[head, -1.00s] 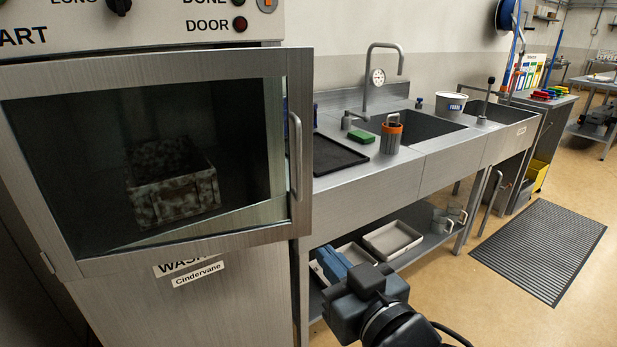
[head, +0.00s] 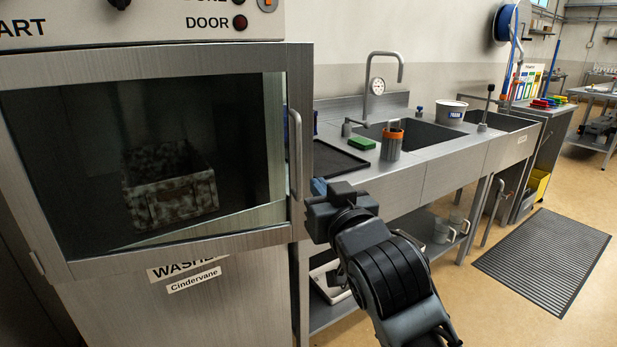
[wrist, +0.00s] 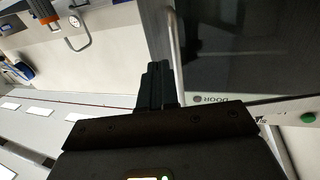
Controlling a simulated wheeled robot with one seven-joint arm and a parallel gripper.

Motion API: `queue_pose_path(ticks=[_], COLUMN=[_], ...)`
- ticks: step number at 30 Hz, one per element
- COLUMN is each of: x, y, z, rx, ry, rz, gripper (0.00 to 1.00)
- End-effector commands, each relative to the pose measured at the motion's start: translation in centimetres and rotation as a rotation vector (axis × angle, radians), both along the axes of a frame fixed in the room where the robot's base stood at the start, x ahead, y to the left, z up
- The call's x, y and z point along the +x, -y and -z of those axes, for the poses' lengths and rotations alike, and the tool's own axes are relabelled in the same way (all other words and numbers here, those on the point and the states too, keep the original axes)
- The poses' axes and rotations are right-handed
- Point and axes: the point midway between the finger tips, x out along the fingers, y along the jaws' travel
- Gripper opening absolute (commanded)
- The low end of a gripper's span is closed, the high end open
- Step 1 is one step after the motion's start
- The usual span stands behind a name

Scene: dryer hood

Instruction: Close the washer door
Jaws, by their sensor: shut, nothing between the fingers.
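The washer door (head: 180,255) is a metal frame with a dark glass pane and a vertical bar handle (head: 296,150) on its right side. It looks ajar in the head view, its right edge standing out past the cabinet front and its lower edge covering part of the washer label (head: 185,268). My gripper (head: 319,187) is just right of the door's lower right edge, below the handle; I cannot tell whether it touches. In the wrist view my gripper's dark fingers (wrist: 158,80) are together and empty, with the door's glass (wrist: 240,45) to their right.
A mottled crate (head: 170,190) sits inside the washer behind the glass. The steel sink counter (head: 425,160) runs along the right, with a black tray (head: 338,158), a green sponge (head: 362,143) and an orange-topped canister (head: 392,140). A floor mat (head: 545,258) lies on open floor.

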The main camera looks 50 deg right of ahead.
Motion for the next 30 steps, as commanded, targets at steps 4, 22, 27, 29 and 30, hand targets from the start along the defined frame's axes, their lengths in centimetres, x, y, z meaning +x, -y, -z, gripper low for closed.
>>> queue_pose_path(ticks=[4, 22, 27, 29, 30], x=[2.5, 6.0, 6.1, 6.4, 6.8], y=[1.6, 3.7, 3.7, 3.9, 4.1], z=[-0.3, -0.1, -0.1, -0.1, -0.1], rx=[0.000, 0.001, 0.000, -0.001, -0.001], ry=[0.002, 0.001, 0.001, 0.001, 0.002], rz=[0.002, 0.000, 0.000, 0.000, 0.000], gripper=[0.00, 0.00, 0.00, 0.00, 0.00])
